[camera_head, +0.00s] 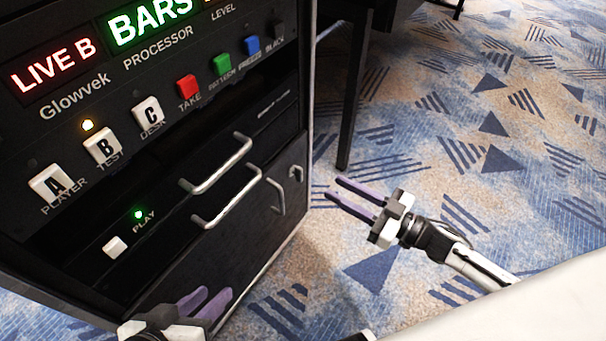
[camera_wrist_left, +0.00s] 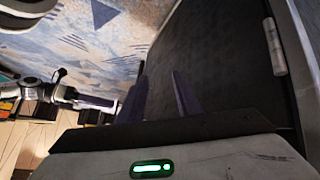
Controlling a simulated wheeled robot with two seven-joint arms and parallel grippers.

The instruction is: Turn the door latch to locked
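The door latch appears to be a small silver fitting (camera_head: 296,173) near the upper right corner of the dark lower cabinet door (camera_head: 258,225), right of a curved upright handle (camera_head: 278,196). My left gripper (camera_head: 217,291) is low in front of the cabinet, below and left of the latch and apart from it. Its purple fingers are apart and empty, as the left wrist view (camera_wrist_left: 160,72) also shows. A silver cylinder (camera_wrist_left: 274,46) is at that view's upper right; I cannot tell which fitting it is. My right gripper (camera_head: 334,189) is open and empty over the carpet, right of the cabinet.
Two silver bar handles (camera_head: 222,168) (camera_head: 230,202) stick out of the cabinet front, left of the latch. Lit panels and coloured buttons (camera_head: 188,88) are above them. A dark table leg (camera_head: 354,90) stands behind my right gripper. Carpet on the right is clear.

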